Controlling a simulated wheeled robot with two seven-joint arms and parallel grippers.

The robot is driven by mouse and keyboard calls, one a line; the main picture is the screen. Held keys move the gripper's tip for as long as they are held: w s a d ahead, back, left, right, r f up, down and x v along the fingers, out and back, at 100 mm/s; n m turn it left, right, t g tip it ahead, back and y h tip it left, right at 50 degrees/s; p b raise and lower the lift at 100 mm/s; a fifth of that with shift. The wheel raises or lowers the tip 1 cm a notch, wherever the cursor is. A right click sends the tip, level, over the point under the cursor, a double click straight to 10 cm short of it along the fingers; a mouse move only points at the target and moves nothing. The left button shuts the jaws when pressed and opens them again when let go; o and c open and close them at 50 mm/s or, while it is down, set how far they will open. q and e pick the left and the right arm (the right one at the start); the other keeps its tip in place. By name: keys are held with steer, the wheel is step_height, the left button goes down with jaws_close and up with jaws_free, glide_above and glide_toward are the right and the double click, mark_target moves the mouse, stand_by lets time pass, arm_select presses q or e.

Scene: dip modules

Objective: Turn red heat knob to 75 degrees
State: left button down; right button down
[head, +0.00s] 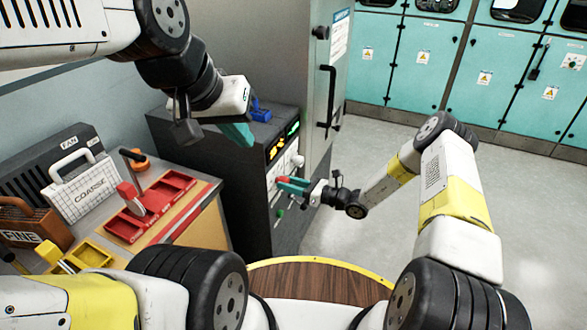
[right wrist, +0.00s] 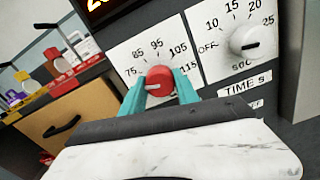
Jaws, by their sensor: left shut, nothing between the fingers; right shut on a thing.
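The red heat knob (right wrist: 160,76) sits on a white dial plate (right wrist: 128,57) marked 75, 85, 95, 105 and 115. A pale pointer mark on the knob's lower left side points left, roughly toward the 75 mark. My right gripper (right wrist: 163,90) is shut on the knob, with one teal finger on each side. In the head view the knob (head: 283,179) shows small on the front of the dark cabinet, partly covered by my right gripper. My left gripper (head: 237,134) hangs over the cabinet top, shut and empty.
A white time knob (right wrist: 246,42) sits on the plate to the right, above a "TIME" label. A lit display (right wrist: 104,8) is above the heat dial. A blue object (head: 261,110) lies on the cabinet top.

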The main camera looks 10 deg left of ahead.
steer(key=shift+m, duration=1.1)
steer(key=c, duration=0.9)
jaws_free()
steer(key=shift+d, duration=0.15)
steer(key=v, duration=0.7)
steer(key=shift+d, duration=0.25)
steer(key=shift+s, duration=0.15)
